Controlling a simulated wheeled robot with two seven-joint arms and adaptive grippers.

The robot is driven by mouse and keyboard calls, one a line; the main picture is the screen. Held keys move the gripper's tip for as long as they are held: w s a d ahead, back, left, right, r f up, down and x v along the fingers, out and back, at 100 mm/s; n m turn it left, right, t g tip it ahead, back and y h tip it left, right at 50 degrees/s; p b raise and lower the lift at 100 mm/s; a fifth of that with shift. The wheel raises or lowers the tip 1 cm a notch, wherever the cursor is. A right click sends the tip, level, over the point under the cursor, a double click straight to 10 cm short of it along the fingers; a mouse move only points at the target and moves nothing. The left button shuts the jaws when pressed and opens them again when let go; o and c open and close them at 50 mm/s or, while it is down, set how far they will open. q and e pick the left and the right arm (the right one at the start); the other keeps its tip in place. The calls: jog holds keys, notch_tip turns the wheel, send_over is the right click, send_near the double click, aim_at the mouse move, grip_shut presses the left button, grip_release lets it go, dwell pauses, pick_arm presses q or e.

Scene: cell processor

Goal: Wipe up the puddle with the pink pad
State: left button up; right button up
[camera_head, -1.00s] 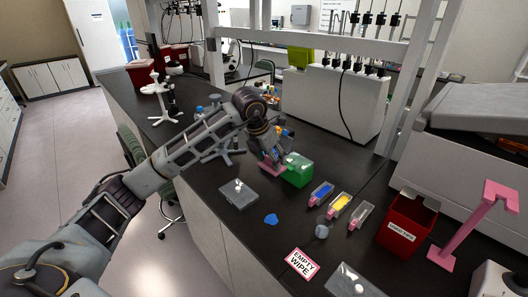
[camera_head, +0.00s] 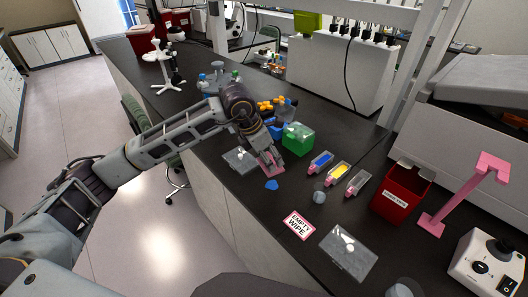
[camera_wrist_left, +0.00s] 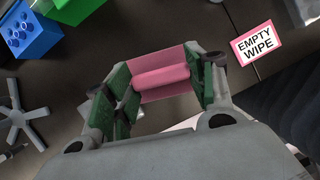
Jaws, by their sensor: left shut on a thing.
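The pink pad (camera_head: 272,171) is held by its handle in my left gripper (camera_head: 265,155), which is shut on it. The pad is low over or on the black bench; I cannot tell whether it touches. In the left wrist view the pad (camera_wrist_left: 150,58) and its rounded handle lie between the green-lined fingers of my left gripper (camera_wrist_left: 160,80). A small blue puddle (camera_head: 272,185) lies on the bench just in front of the pad's near edge in the head view. The puddle does not show in the left wrist view. My right gripper is not in view.
A green box (camera_head: 298,138) stands right behind the pad. A clear lidded tray (camera_head: 238,161) is close to its left. Bench around the puddle's front is bare.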

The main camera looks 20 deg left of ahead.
pick_arm(q)
jog(key=shift+d+r+m, duration=0.2)
jog(key=shift+d+m, duration=0.15)
jog(key=shift+m, duration=0.35)
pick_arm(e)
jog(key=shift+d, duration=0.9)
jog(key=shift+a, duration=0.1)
